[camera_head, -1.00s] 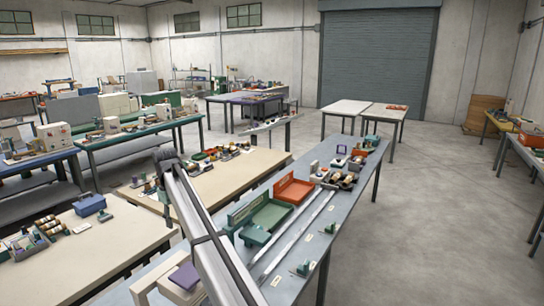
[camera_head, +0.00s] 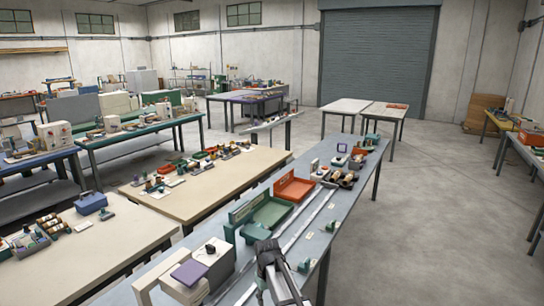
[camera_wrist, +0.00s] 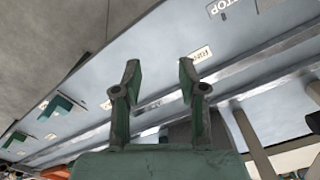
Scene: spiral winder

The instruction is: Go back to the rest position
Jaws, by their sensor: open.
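My gripper (camera_wrist: 158,85) shows in the wrist view with two green fingers spread apart. Nothing is between the fingertips. Behind them are the pale blue-grey table top, a long metal rail (camera_wrist: 235,72) and small printed labels, one of them (camera_wrist: 200,54) near the right finger. In the head view a dark part of my arm stands at the bottom centre, over the blue-grey table (camera_head: 342,192). I cannot tell there where the fingertips are.
The table carries a green tray (camera_head: 268,213), an orange tray (camera_head: 295,188), a white box with a dark knob (camera_head: 212,252) and small green pieces (camera_head: 305,266) along its right edge. A beige table (camera_head: 195,205) stands to the left.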

